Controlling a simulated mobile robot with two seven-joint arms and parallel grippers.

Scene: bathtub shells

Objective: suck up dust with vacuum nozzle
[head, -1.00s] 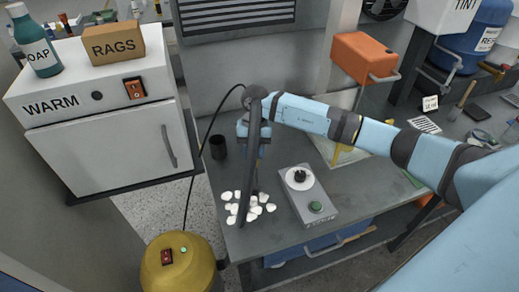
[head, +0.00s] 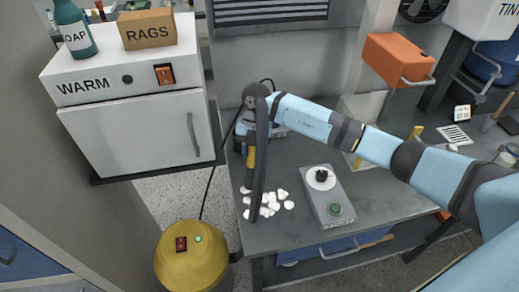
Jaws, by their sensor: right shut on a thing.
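White dust clumps (head: 271,204) lie scattered near the front left corner of the grey bench. My right gripper (head: 249,141) is above the bench, behind the clumps, and is shut on the vacuum nozzle. The nozzle's yellow part (head: 251,158) points down; its lower end is hidden behind a dark hose-like band (head: 259,165) that hangs in front of it. I cannot tell whether the nozzle tip touches the clumps. The yellow vacuum canister (head: 193,269), with a red switch and green light, stands on the floor at the front left. My left gripper is not in view.
A grey control box (head: 336,213) with a dial and green button sits right of the clumps. A white WARM cabinet (head: 139,132) stands at the left, bearing a RAGS box (head: 148,29) and a soap bottle (head: 74,28). An orange box (head: 397,60) is at the back right.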

